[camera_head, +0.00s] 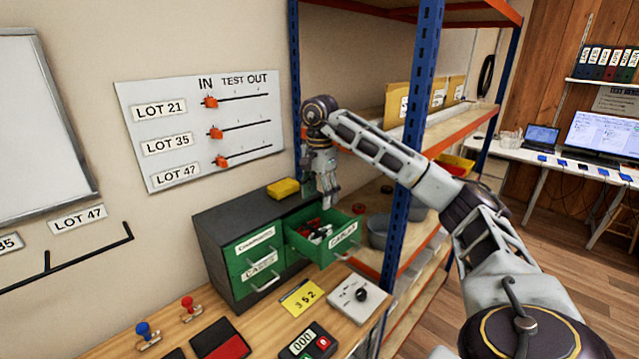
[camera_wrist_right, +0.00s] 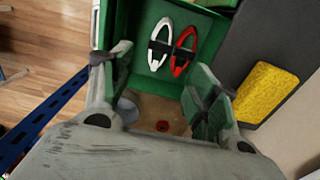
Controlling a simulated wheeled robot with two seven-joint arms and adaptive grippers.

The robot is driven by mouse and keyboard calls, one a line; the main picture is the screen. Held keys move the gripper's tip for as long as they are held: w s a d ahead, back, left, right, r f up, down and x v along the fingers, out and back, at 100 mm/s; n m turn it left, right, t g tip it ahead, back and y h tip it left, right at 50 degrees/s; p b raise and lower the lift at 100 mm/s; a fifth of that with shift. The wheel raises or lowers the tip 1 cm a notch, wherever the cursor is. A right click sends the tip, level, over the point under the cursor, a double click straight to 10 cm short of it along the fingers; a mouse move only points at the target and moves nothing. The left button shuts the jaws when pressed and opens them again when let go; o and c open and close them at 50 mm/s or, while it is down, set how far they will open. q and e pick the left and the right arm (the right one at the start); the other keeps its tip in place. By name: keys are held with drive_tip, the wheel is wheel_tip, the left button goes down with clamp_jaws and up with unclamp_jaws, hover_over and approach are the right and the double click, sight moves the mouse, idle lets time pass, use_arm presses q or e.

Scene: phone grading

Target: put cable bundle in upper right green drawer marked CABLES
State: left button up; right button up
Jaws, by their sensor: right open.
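The grey cabinet (camera_head: 215,230) has green drawers, and its upper right drawer (camera_head: 300,244) is pulled open. The label on that drawer's front is too small to read surely. A white cable bundle (camera_wrist_right: 160,43) and a red cable bundle (camera_wrist_right: 183,50), each with a black tie, lie side by side inside the open drawer in the right wrist view. In the head view they are a small red, white and black cluster. My right gripper (camera_head: 328,198) is above the open drawer, fingers down. In its wrist view the gripper (camera_wrist_right: 160,68) is open and empty. My left gripper is out of view.
A yellow sponge-like block (camera_head: 284,188) lies on the cabinet top. A blue shelf post (camera_head: 405,170) stands right of the drawer.

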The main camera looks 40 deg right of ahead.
drive_tip(key=shift+r+p, duration=0.45)
drive_tip(key=shift+r, duration=0.9)
